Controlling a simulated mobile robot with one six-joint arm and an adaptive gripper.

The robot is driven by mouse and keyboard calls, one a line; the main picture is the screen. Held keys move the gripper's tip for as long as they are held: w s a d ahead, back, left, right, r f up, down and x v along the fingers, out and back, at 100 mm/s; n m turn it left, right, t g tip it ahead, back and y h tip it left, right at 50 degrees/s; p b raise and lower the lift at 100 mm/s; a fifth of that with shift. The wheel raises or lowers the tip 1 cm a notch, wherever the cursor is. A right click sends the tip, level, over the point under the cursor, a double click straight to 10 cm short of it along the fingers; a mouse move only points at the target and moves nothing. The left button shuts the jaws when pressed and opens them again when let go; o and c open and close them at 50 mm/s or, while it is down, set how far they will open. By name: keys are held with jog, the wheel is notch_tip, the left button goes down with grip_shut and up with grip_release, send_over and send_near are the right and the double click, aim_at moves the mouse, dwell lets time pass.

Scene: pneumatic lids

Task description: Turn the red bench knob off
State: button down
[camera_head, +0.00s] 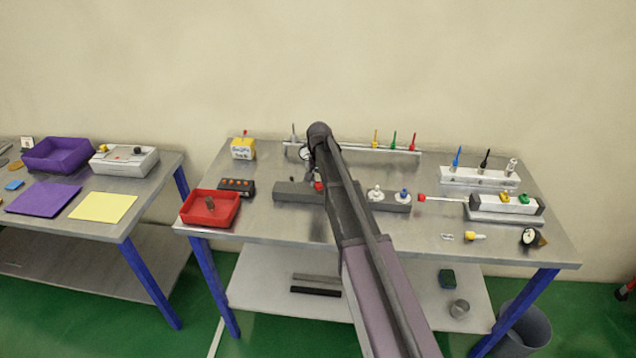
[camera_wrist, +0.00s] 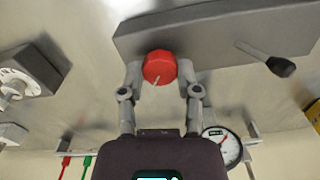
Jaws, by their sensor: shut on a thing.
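The red bench knob (camera_wrist: 159,67) is round, with a pale pointer line on it, and sits on the side of a grey block (camera_wrist: 215,35). In the wrist view my gripper (camera_wrist: 162,76) has one finger on each side of the knob and is shut on it. The pointer line slants toward the lower left in that view. In the head view only a small part of the red knob (camera_head: 318,186) shows beside my arm, on the grey block (camera_head: 290,192). My arm hides most of my gripper there.
A black-tipped lever (camera_wrist: 280,66) sticks out of the same block near the knob. A dial gauge (camera_wrist: 222,148) is close to my gripper. White and blue knobs (camera_head: 404,194) stand on the block's right part. A red tray (camera_head: 210,222) lies at the bench's left.

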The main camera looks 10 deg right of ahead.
jog(key=shift+m, duration=0.9)
jog(key=shift+c, duration=1.5)
grip_release()
